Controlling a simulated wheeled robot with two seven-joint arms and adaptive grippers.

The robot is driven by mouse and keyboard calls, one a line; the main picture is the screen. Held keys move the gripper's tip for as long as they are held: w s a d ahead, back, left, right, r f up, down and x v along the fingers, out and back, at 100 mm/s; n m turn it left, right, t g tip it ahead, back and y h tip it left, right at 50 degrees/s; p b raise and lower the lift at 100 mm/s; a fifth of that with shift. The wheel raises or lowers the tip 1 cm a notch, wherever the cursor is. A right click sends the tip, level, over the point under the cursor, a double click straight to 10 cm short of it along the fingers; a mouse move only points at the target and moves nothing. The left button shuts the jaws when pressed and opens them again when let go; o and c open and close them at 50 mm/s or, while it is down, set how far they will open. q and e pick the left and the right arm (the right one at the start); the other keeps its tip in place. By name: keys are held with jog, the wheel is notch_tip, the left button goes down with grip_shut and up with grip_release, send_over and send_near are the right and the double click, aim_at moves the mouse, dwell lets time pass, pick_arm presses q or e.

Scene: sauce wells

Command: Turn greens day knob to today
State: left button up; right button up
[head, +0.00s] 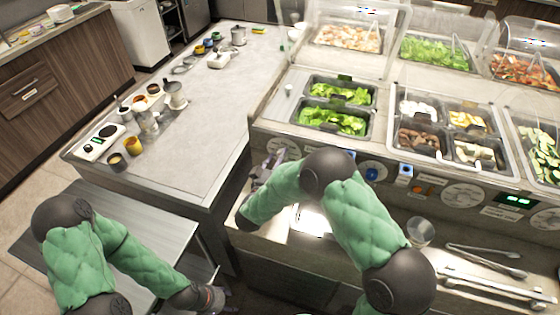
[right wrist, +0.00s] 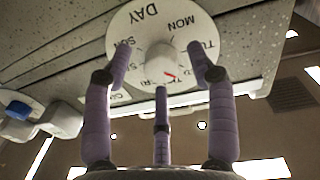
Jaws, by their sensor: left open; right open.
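The day dial (right wrist: 130,28) is a white disc in the right wrist view, marked DAY, with weekday names around its rim. At its centre is a pale round knob (right wrist: 160,58) with a red pointer mark directed to the lower right. Finger tips cover some labels. My right gripper (right wrist: 161,72) is open, with its purple fingers spread around the knob; contact cannot be told. In the head view my right gripper (head: 268,170) is at the counter's front panel, below the greens trays (head: 335,121). My left gripper (head: 212,298) is open and empty at the bottom, away from the dials.
More dials (head: 462,195), a blue button (head: 405,170) and a green display (head: 514,200) line the panel to the right. A grey worktop (head: 215,130) with small items stands left.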

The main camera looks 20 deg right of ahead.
jog(key=shift+w+d, duration=0.15)
jog(key=shift+w, duration=0.05)
jog(key=c, duration=1.1)
jog(key=shift+c, duration=0.2)
jog(key=shift+s, duration=0.1)
jog(key=m+b, duration=0.2)
jog(key=m, duration=0.2)
jog(key=m+b, duration=0.2)
jog(key=m, duration=0.2)
jog(key=shift+f+y, duration=0.2)
jog(key=shift+y, duration=0.1)
jog(key=shift+m, duration=0.3)
